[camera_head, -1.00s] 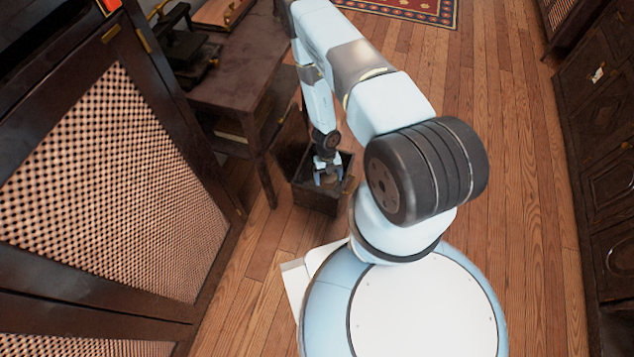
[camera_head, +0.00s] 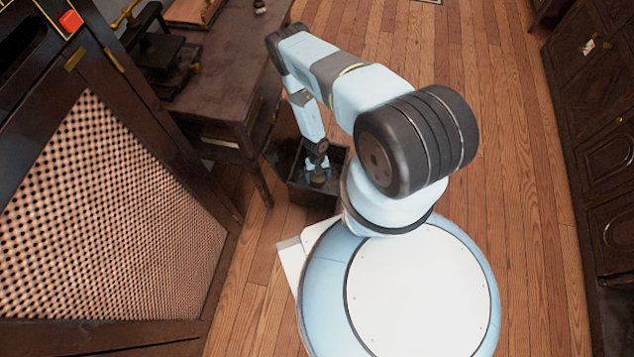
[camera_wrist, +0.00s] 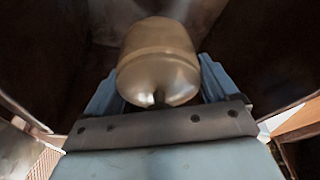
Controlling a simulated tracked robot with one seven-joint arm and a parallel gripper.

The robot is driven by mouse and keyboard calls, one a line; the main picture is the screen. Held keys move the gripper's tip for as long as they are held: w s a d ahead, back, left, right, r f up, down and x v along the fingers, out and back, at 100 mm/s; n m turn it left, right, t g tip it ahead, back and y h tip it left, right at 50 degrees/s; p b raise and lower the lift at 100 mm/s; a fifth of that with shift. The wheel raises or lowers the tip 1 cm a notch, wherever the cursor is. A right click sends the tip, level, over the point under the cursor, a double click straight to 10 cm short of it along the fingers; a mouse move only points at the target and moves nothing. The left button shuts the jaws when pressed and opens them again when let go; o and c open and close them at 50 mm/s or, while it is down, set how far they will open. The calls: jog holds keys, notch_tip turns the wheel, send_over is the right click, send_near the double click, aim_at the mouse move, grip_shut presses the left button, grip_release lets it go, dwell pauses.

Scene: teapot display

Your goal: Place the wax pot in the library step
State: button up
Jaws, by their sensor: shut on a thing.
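The wax pot (camera_wrist: 160,60) is a rounded, brass-coloured vessel in the middle of the wrist view. My gripper (camera_head: 318,178) is shut on it, with a blue finger on each side of the pot in the wrist view. The library step (camera_head: 312,197) looks like a dark, open-topped wooden box on the floor in the head view. My gripper points down inside its opening. Dark walls (camera_wrist: 250,60) surround the pot in the wrist view. Whether the pot touches the bottom of the step I cannot tell. The pot is barely visible in the head view.
A dark wooden table (camera_head: 225,85) with a black press (camera_head: 155,55) stands just left of the step. A lattice-fronted cabinet (camera_head: 100,190) is at the left. Dark cabinets (camera_head: 590,150) line the right. The plank floor (camera_head: 510,180) between is clear.

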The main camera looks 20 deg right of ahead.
jog(key=shift+a+f, duration=0.15)
jog(key=shift+f, duration=3.9)
jog(key=o, duration=1.2)
jog(key=shift+r, duration=0.15)
jog(key=v, duration=1.1)
jog(key=shift+w+r, duration=0.15)
jog(key=shift+r, duration=0.2)
